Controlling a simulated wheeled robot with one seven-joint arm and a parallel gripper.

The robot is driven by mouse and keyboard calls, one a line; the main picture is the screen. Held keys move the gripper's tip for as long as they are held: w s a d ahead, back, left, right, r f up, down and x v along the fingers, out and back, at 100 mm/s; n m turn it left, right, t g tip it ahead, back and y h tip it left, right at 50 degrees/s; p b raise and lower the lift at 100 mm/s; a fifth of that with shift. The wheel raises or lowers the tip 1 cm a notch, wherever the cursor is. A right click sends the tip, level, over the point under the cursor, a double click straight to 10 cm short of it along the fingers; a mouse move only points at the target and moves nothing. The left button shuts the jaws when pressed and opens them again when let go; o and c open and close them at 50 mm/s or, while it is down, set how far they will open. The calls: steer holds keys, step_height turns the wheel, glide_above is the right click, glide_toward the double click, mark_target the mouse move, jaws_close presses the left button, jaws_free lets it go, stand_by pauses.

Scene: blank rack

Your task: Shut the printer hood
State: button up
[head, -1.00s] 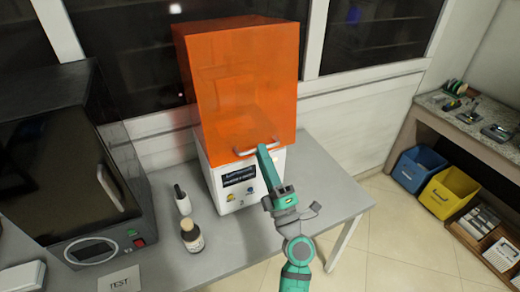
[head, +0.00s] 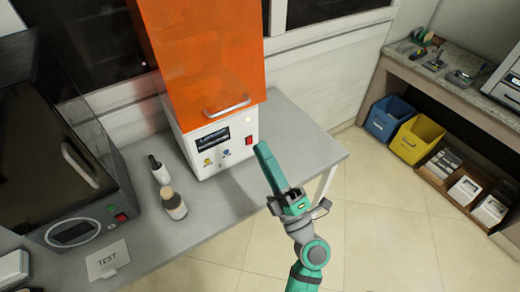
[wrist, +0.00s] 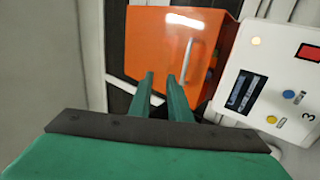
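The printer is a white base (head: 217,148) with a tall orange see-through hood (head: 200,60) above it. The hood's lower edge appears to meet the base in the head view; I cannot tell if it is fully seated. The grey bar handle (head: 227,106) is low on the hood's front. The hood (wrist: 165,50), handle (wrist: 188,62) and base (wrist: 268,85) also show in the wrist view, turned sideways. My green gripper (head: 262,150) is in front of the printer, right of and below the handle in the picture. Its fingers (wrist: 161,76) are apart, with nothing between them.
A black machine (head: 60,150) stands left on the grey table (head: 215,220). Blue (head: 388,118) and yellow (head: 417,138) bins sit under the right bench. Floor is clear between.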

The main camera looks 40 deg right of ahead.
steer(key=shift+s, duration=0.1)
steer(key=shift+c, duration=0.3)
jaws_close()
steer(key=w+a+r+m+g+y, duration=0.1)
steer(key=w+a+r+g+y, duration=0.2)
steer(key=w+r, duration=0.4)
steer(key=w+a+r+m+g+y, duration=0.1)
steer(key=w+a+r+y, duration=0.2)
steer(key=w+r+y, duration=0.45)
step_height(320, 180, up, 20)
steer(key=s+m+h, duration=0.2)
steer(key=m+h, duration=0.8)
steer(key=m, duration=0.6)
steer(key=w+d+f, duration=0.1)
steer(key=w, duration=0.8)
steer(key=shift+d+f, duration=0.25)
steer(key=shift+d, duration=0.1)
